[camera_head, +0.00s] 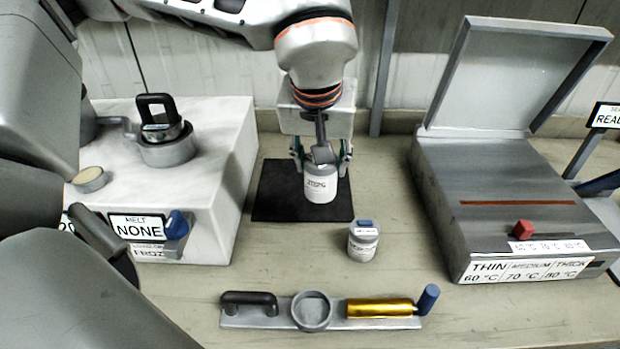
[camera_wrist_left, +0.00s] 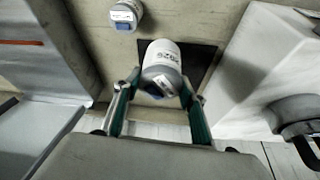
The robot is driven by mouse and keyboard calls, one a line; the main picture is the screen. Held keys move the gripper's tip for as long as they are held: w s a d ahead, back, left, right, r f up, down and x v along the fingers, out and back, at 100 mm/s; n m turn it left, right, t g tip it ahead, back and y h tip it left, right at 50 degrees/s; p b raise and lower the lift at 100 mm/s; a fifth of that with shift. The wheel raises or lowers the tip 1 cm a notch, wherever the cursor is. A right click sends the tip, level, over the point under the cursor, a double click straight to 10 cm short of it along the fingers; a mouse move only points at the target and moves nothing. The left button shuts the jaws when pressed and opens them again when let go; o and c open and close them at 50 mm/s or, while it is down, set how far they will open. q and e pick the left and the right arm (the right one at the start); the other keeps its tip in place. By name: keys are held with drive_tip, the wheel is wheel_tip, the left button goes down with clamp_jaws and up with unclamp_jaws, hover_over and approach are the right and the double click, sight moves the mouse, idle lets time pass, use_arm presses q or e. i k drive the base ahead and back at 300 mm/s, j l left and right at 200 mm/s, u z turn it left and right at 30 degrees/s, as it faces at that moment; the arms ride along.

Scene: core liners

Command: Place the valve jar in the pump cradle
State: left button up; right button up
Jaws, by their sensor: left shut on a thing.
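My left gripper (camera_head: 321,156) comes down from above and is shut on a white jar (camera_head: 320,188) over the black mat (camera_head: 275,203). The left wrist view shows this jar (camera_wrist_left: 160,62) between the green-lined fingers, with a blue piece on its top. I cannot tell whether it touches the mat. A second, similar jar (camera_head: 363,243) with a blue top stands upright on the table in front. The labels are too small to tell which is the valve jar. The pump cradle (camera_head: 338,322), a grey plate with an empty ring, lies at the front. My right gripper is not in view.
The cradle carries a black handle (camera_head: 249,300) and a yellow cylinder (camera_head: 379,308). A white block (camera_head: 222,150) with a ring holder stands left. A grey box (camera_head: 490,200) with its lid up stands right. Bare table lies between mat and cradle, beside the second jar.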

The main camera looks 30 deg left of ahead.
sight(312, 312)
drive_tip(key=z, duration=0.9)
drive_tip(key=k+j+z, duration=0.15)
drive_tip(key=k, duration=0.3)
drive_tip(key=k+j+z, duration=0.15)
drive_tip(key=k, duration=0.3)
drive_tip(key=j, duration=0.1)
